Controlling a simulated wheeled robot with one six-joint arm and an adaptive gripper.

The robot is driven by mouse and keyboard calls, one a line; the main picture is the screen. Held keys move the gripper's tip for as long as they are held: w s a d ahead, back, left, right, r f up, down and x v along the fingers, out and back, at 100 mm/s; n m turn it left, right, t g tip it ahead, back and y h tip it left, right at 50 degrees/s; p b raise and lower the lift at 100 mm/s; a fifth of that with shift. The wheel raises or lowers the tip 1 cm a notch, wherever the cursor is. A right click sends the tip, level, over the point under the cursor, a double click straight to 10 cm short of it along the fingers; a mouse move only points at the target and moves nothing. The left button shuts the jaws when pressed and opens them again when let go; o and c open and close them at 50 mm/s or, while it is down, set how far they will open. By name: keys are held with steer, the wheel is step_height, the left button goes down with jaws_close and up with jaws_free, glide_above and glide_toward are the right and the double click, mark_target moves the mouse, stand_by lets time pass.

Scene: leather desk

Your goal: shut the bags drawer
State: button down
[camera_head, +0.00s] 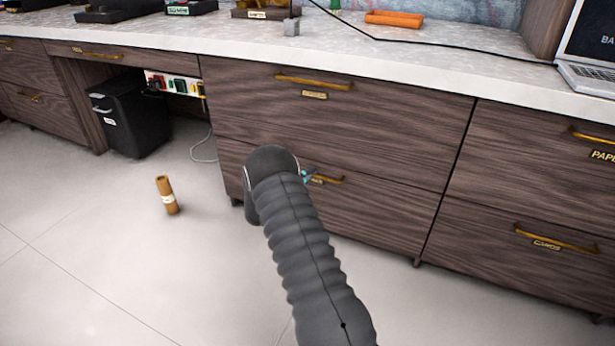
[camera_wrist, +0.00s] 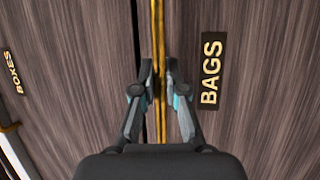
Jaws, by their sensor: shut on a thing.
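The bags drawer (camera_head: 385,215) is the lower drawer of the middle cabinet. Its front looks about level with the drawer above, and I see no clear opening. Its brass handle (camera_head: 330,179) is partly hidden by my arm. In the wrist view the same handle (camera_wrist: 158,25) runs up the picture, with the BAGS label (camera_wrist: 210,72) to its right. My gripper (camera_wrist: 160,80) is shut on this handle, one finger on each side. In the head view only a bit of my gripper (camera_head: 307,175) shows beyond my arm.
The drawer above (camera_head: 340,120) is shut; its BOXES label (camera_wrist: 12,72) shows in the wrist view. A cards drawer (camera_head: 510,255) is at right. The floor in front is mostly clear.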

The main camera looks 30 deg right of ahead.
steer(key=shift+w+d, duration=0.1)
steer(key=c, duration=1.2)
jaws_free()
steer(key=shift+d, duration=0.2)
steer(key=shift+a, duration=0.4)
steer(key=v, duration=1.1)
steer(key=shift+a+f, duration=0.1)
steer(key=shift+a, duration=0.05)
